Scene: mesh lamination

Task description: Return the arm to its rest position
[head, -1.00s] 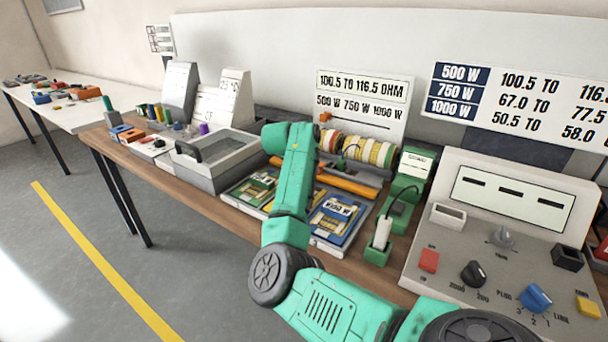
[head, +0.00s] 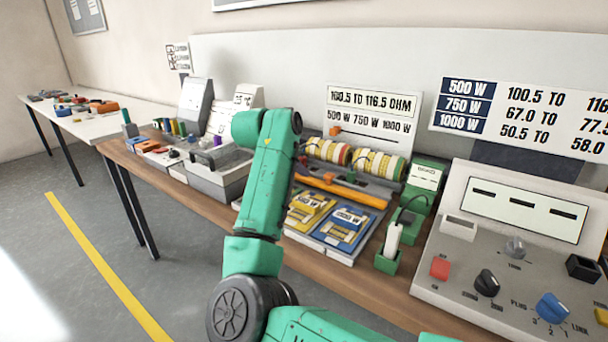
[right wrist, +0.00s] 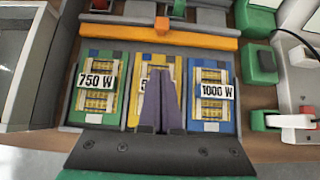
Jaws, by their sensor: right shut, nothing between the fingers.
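My right arm (head: 262,190) rises from the bottom of the head view in front of the bench, and the arm hides its own gripper there. In the right wrist view my right gripper (right wrist: 160,78) is shut and empty. Its fingers show in front of the middle, yellow card of a tray (right wrist: 222,128). A green card marked 750 W (right wrist: 97,88) lies to the left of the fingers and a blue card marked 1000 W (right wrist: 209,92) to the right. The fingers partly cover the middle card's label. I cannot tell their height above it. My left gripper is not in view.
An orange bar (head: 342,190) lies behind the cards, with wound rolls (head: 375,164) beyond. A green holder (head: 388,262) and a grey control panel (head: 450,285) stand to the right. Open floor lies in front of the bench.

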